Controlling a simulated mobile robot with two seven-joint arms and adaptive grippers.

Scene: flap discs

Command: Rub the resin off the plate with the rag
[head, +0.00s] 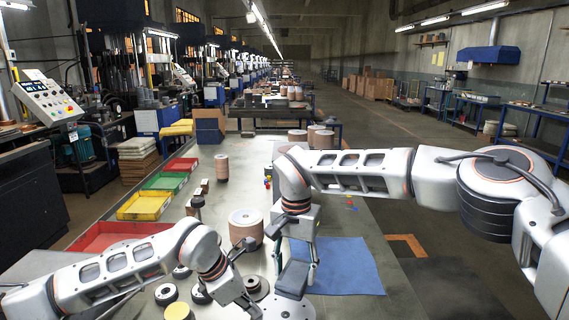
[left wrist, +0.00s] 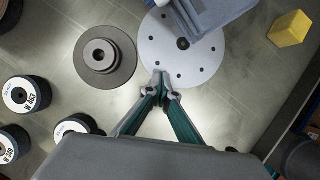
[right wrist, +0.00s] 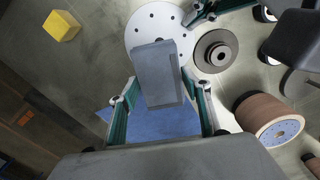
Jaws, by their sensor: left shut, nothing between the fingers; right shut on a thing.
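The plate is a white round disc with small holes. It shows in the left wrist view (left wrist: 205,60), in the right wrist view (right wrist: 138,33) and partly at the bottom of the head view (head: 290,309). My right gripper (head: 294,268) is shut on the rag (right wrist: 157,82), a grey-blue folded pad. The rag covers part of the plate in both wrist views; I cannot tell whether it touches. My left gripper (left wrist: 161,88) is shut and empty, its fingertips at the plate's rim. I cannot make out resin on the visible part of the plate.
A grey hubbed disc (left wrist: 104,55) lies just left of the plate. Several black-and-white wheels (left wrist: 24,94) lie further left. A yellow block (left wrist: 289,29) is to the right. A blue cloth (head: 345,267) lies flat behind the plate. A brown drum (head: 245,225) and coloured trays (head: 144,206) stand left.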

